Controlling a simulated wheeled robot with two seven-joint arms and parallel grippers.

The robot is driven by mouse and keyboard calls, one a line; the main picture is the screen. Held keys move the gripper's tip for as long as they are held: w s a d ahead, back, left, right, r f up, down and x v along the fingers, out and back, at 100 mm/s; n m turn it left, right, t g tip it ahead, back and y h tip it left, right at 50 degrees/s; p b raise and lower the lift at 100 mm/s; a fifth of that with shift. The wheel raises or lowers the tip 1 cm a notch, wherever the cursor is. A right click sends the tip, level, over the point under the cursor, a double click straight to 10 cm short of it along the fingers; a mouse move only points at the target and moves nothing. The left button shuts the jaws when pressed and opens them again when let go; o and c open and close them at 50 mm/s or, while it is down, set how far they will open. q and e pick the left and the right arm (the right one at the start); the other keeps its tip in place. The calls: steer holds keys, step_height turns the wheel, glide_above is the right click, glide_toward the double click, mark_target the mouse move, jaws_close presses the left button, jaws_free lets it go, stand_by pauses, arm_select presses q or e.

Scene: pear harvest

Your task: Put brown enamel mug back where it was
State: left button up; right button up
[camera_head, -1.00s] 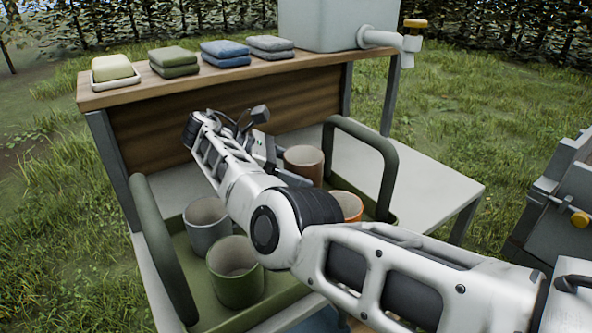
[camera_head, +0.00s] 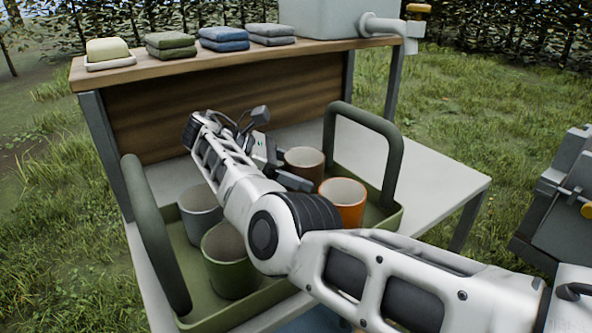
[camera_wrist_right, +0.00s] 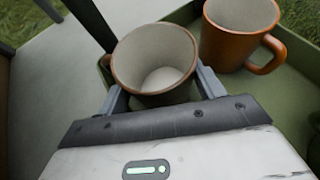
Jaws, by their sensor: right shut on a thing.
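The brown enamel mug (camera_head: 305,168) stands upright at the back of the green tray (camera_head: 245,316), behind the orange mug (camera_head: 343,201). In the right wrist view the brown mug (camera_wrist_right: 155,62) sits between the two fingers of my right gripper (camera_wrist_right: 160,98), which is shut on it. I cannot tell whether its base touches the tray floor. The orange mug (camera_wrist_right: 238,35) is beside it to the right in that view. In the head view, my right gripper (camera_head: 284,174) is partly hidden by its own arm. My left gripper is not in view.
A grey mug (camera_head: 200,213) and a green mug (camera_head: 229,262) stand in the tray's left part. Tall green handles (camera_head: 376,124) rise at both tray ends. A wooden shelf (camera_head: 225,62) behind holds soap, folded cloths and a water container. The table's right end (camera_head: 445,185) is clear.

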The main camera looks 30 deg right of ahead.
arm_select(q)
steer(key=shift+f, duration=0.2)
arm_select(e)
steer(key=shift+f, duration=0.55)
steer(key=o, duration=1.2)
